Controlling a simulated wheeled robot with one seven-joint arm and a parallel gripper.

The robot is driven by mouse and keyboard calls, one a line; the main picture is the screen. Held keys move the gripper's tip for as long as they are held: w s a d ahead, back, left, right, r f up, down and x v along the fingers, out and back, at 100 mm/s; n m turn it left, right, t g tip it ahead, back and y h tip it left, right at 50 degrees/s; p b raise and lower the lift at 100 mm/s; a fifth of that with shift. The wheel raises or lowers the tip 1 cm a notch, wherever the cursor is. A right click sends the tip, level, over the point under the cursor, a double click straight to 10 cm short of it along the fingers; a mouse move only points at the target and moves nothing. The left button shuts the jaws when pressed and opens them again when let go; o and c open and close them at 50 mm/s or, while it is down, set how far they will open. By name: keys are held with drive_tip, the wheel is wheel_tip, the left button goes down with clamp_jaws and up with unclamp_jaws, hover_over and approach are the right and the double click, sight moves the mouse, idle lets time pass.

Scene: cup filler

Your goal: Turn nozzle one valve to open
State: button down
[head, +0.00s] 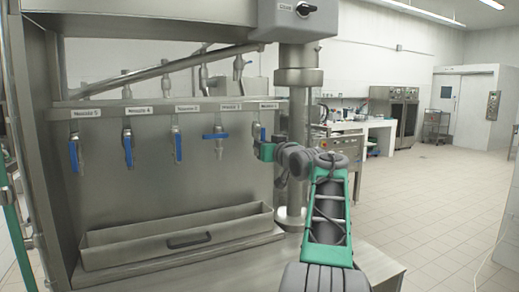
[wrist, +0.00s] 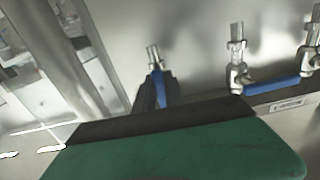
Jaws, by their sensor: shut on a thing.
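The nozzle one valve is the rightmost valve on the filler, under the Nozzle 1 label (head: 268,105) in the head view. Its blue lever (wrist: 160,94) shows between my dark fingers in the wrist view and hangs roughly downward. My gripper (head: 266,151), with green parts, reaches in from the right just below the label. In the wrist view my gripper (wrist: 157,91) is shut on the lever, and its dark edge and green body cover the lower part of the picture. The fingers hide part of the lever.
The nozzle two lever (head: 215,136) lies crosswise, just left of my gripper. The levers of nozzle three (head: 178,147), four (head: 127,147) and five (head: 73,155) hang down. A metal drip tray (head: 150,246) sits below. A steel column (head: 299,100) stands close behind my arm.

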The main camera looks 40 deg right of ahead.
drive_tip(key=shift+s+d+r+n, duration=0.1)
drive_tip(key=shift+n, duration=0.2)
drive_tip(key=c, duration=1.4)
unclamp_jaws()
drive_tip(key=shift+c, duration=0.2)
drive_tip(key=b+v, duration=0.2)
drive_tip(key=v, duration=0.5)
drive_tip(key=shift+s, duration=0.4)
